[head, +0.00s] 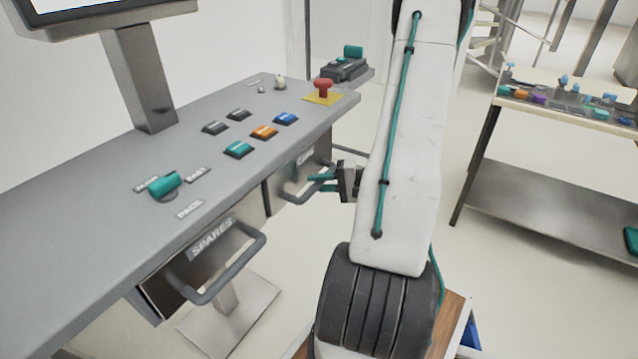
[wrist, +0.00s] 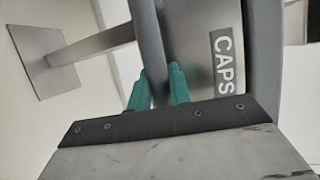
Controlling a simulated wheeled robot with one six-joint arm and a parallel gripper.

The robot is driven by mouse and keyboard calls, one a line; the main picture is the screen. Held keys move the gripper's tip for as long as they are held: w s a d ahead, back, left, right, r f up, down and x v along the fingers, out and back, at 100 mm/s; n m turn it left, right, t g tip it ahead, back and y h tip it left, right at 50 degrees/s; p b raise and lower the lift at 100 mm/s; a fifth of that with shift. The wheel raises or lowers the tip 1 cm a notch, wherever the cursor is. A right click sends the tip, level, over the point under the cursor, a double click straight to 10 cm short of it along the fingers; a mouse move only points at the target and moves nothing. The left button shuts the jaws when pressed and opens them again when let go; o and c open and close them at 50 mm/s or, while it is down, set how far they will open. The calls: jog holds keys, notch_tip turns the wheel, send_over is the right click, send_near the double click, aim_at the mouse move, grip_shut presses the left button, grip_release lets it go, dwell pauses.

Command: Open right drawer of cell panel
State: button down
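The cell panel (head: 110,205) is a long grey slanted console at the left of the head view. Its right drawer (head: 276,198) sits under the far right part, its front appearing flush with the panel body. The drawer's "CAPS" label shows in the wrist view (wrist: 223,62). The right drawer's grey bar handle (head: 293,198) also shows in the wrist view (wrist: 147,35). My gripper (head: 322,183) has its teal fingers on either side of this bar, close against it. The fingers also show in the wrist view (wrist: 159,88). My arm hides part of the scene to the right.
The left drawer, labelled "SPARES" (head: 212,240), has its own bar handle (head: 228,283) nearer to me. A red button on a yellow plate (head: 323,90) and coloured buttons sit on the panel top. A bench with small parts (head: 560,105) stands at right, with floor between.

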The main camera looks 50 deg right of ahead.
jog(key=s+d, duration=0.1)
jog(key=s, duration=1.8)
jog(key=shift+s+d, duration=0.2)
jog(key=shift+d, duration=0.05)
jog(key=c, duration=1.3)
grip_release()
jog(key=v, duration=0.7)
jog(key=shift+s+d, duration=0.2)
jog(key=shift+s, duration=0.15)
